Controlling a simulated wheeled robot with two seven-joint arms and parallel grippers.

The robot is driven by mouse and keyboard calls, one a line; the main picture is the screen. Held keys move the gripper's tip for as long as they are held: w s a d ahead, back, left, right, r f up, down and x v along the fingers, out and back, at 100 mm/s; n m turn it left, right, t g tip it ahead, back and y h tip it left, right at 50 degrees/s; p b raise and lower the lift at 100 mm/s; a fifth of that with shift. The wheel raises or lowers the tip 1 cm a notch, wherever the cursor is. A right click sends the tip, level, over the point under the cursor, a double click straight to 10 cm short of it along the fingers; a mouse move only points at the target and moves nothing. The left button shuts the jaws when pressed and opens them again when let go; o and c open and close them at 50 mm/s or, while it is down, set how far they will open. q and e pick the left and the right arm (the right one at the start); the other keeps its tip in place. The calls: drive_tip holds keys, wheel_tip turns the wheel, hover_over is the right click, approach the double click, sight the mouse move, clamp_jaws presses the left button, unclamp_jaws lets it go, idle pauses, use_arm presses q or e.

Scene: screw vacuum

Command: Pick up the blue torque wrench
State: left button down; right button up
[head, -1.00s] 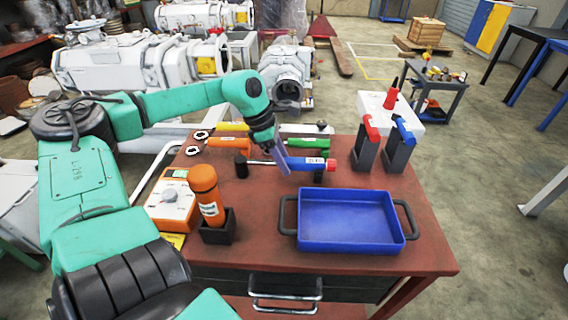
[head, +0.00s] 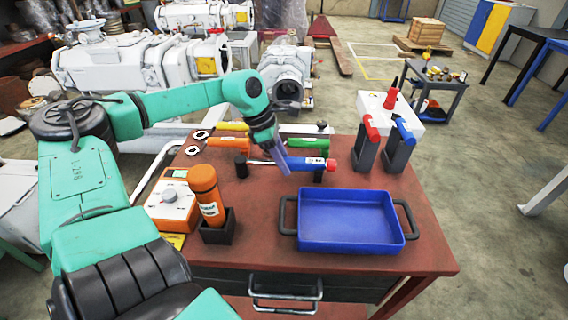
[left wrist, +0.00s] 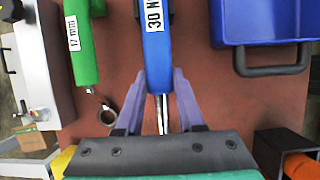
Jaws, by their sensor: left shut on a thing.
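The blue torque wrench (head: 312,163) lies level across two black supports on the red-brown table top, its red end cap to the right. In the left wrist view its blue handle (left wrist: 155,45), marked 30 N, runs between my fingers. My left gripper (head: 284,168) reaches down over the wrench near the inner end of the blue handle. In the left wrist view the gripper (left wrist: 158,78) has one purple finger on each side of the handle and is shut on it. My right gripper is in neither view.
A blue tray (head: 350,246) with dark handles sits at the front right. Green (head: 308,144) and orange (head: 229,143) wrenches lie behind. An orange cylinder (head: 207,194) in a black holder and an orange meter (head: 172,206) stand front left. Upright tools (head: 399,150) stand at the right.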

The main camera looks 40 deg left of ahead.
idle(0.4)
use_arm(q)
wheel_tip(320, 180, up, 20)
idle(0.3)
